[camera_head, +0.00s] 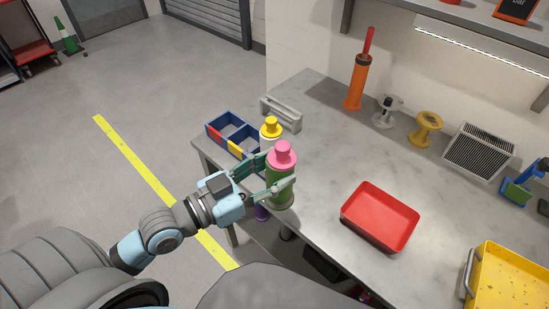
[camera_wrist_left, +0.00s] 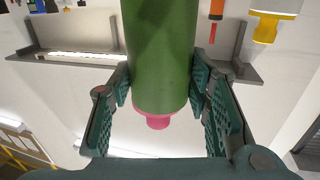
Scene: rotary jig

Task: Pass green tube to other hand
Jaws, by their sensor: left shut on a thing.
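The green tube (camera_head: 281,191) has a pink cap on top and is held upright at the table's near left edge in the head view. My left gripper (camera_head: 272,178) is shut on it, with a finger on each side of its body. In the left wrist view, the green tube (camera_wrist_left: 157,50) fills the space between the two fingers of my left gripper (camera_wrist_left: 160,85), and its pink end shows. Whether the tube touches the table is unclear. My right gripper is not in view.
A yellow-capped bottle (camera_head: 270,128) stands behind the tube, near a blue divided bin (camera_head: 229,119) and a grey bracket (camera_head: 281,112). A red tray (camera_head: 380,216) lies to the right, with a yellow tray (camera_head: 508,277) beyond. The grey table (camera_head: 322,150) is clear in its middle.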

